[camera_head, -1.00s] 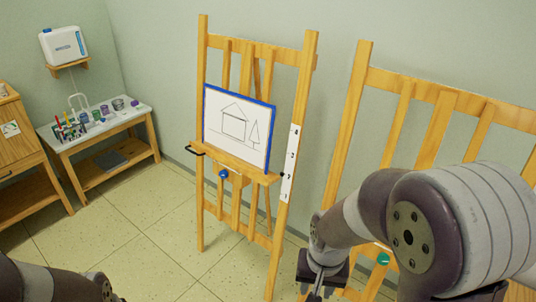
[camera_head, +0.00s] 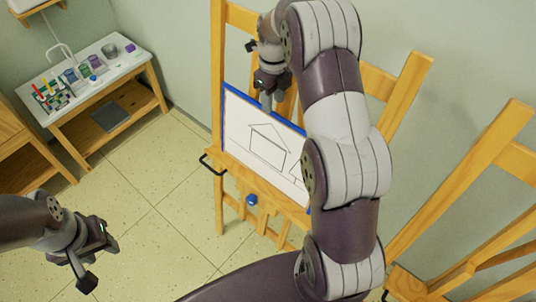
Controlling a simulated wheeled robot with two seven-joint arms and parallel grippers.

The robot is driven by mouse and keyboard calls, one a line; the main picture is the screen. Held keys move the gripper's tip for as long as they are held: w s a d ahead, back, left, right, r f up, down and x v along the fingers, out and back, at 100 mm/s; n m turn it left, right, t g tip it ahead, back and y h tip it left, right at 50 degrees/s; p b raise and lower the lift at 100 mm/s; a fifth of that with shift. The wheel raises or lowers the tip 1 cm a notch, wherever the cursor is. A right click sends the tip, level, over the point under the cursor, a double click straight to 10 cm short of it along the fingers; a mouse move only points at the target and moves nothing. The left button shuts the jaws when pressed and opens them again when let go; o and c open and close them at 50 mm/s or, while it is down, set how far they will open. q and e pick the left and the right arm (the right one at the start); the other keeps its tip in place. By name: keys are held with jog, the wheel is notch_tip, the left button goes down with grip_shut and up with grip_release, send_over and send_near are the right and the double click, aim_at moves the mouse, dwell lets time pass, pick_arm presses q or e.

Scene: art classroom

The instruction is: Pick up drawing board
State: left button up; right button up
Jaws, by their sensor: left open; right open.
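The drawing board (camera_head: 240,122) is white with a blue frame and a line drawing of a house. It stands on the ledge of a wooden easel (camera_head: 216,110). My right arm hides its right part. My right gripper (camera_head: 268,95) is open and points down at the board's top edge. I cannot tell whether its fingers touch or straddle the edge. My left gripper (camera_head: 95,262) is open and empty at the lower left, over the floor and well apart from the board.
A white-topped table (camera_head: 85,82) with cups, a tap and coloured items stands at the upper left. A wooden cabinet (camera_head: 30,160) is at the left edge. A second easel (camera_head: 475,210) stands at the right. The tiled floor (camera_head: 150,220) in front is clear.

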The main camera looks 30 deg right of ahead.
aim_at(273, 113)
jog(key=shift+s+f+p, duration=0.3)
jog(key=shift+s+p, duration=0.4)
jog(key=shift+p, duration=0.1)
jog(key=shift+s+f, duration=0.15)
jog(key=shift+f, duration=0.65)
jog(key=shift+w+d+f+p, duration=0.15)
jog(key=shift+w+f, duration=0.2)
jog(key=shift+f, duration=0.2)
jog(key=shift+w+a+f+p, duration=0.15)
jog(key=shift+w+f, duration=0.15)
jog(key=shift+f, duration=0.25)
jog(key=shift+w+d+f, duration=0.1)
jog(key=shift+w+f, duration=0.05)
jog(key=shift+w, duration=0.1)
jog(key=shift+s, duration=0.2)
jog(key=c, duration=0.6)
jog(key=shift+s+r, duration=0.3)
grip_shut()
pick_arm(q)
jog(key=shift+r, duration=0.9)
pick_arm(e)
jog(key=shift+w+f, duration=0.1)
jog(key=shift+w, duration=0.15)
pick_arm(q)
jog(key=shift+d, duration=0.1)
